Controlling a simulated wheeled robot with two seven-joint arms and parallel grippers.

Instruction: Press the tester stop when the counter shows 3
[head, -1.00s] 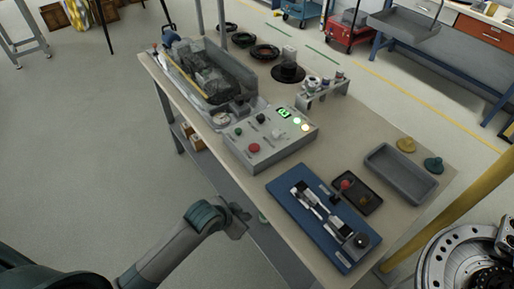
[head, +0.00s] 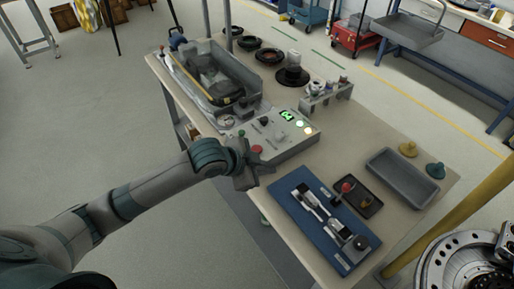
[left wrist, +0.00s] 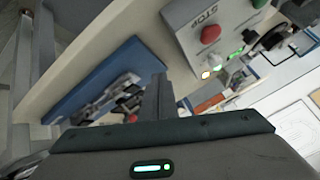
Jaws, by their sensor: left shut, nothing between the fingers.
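The grey tester control box (head: 290,146) sits on the bench with a red stop button (head: 257,149) on its near left part. In the left wrist view the red button (left wrist: 211,33) lies beside the word STOP. The counter (head: 287,115) shows a lit green digit, too small to read surely. My left gripper (head: 262,165) is shut and empty, just in front of the box, its tips close to the red button. In the wrist view its fingers (left wrist: 161,98) point below and left of the button, apparently apart from it. My right gripper is not in view.
A clear-walled trough (head: 215,75) adjoins the box at the back left. A blue board (head: 312,248) with a fixture, a small dark tray (head: 372,208) and a grey bin (head: 402,178) stand to the right. A small rack (head: 325,97) stands behind the box.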

